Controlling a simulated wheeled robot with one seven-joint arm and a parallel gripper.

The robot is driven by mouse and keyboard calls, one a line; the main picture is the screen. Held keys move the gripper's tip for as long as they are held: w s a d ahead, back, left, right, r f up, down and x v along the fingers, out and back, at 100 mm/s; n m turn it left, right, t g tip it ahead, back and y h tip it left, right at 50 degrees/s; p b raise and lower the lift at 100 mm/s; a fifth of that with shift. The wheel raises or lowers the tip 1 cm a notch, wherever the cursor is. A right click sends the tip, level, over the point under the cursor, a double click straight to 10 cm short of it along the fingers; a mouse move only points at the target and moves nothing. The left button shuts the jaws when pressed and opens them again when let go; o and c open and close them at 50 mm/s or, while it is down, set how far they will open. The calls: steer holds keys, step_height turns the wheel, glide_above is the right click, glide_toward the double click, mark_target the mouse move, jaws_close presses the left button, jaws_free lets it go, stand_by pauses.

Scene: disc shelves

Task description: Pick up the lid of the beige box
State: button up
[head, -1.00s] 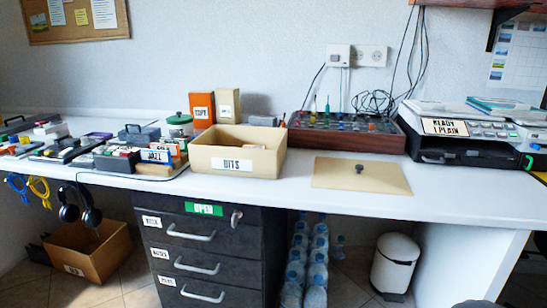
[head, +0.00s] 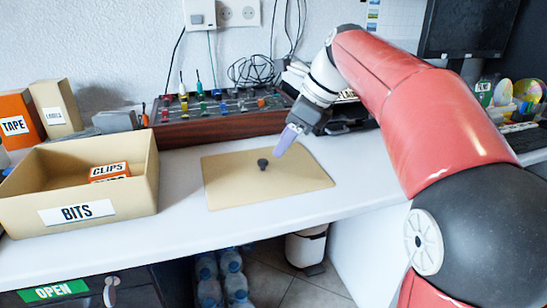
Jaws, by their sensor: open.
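The beige lid (head: 230,190) lies flat on the white desk, right of the beige box. A small dark knob (head: 262,164) stands up from its middle. The open-topped beige box (head: 120,215) has a BITS label on its front, and an orange item marked CLIPS (head: 109,172) shows inside. My gripper (head: 284,146) is open, with purple-grey fingers pointing down and left, just above and right of the knob. From this angle I cannot tell whether a finger touches the knob. Nothing is held.
A wooden-framed rack of coloured items (head: 215,125) stands behind the lid. An orange TAPE box (head: 20,120) and a tan box (head: 57,108) stand behind the beige box. The white desk (head: 230,225) is clear in front of the lid.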

mark_target(264, 161)
steer(key=shift+w+a+f, duration=0.1)
steer(key=shift+w+a, duration=0.05)
steer(key=shift+w, duration=0.25)
steer(key=shift+b+x, duration=0.35)
steer(key=shift+x, duration=0.6)
steer(key=x, duration=0.3)
steer(key=b+x, duration=0.1)
steer(key=x, duration=0.1)
steer(key=shift+w+a, duration=0.45)
jaws_close()
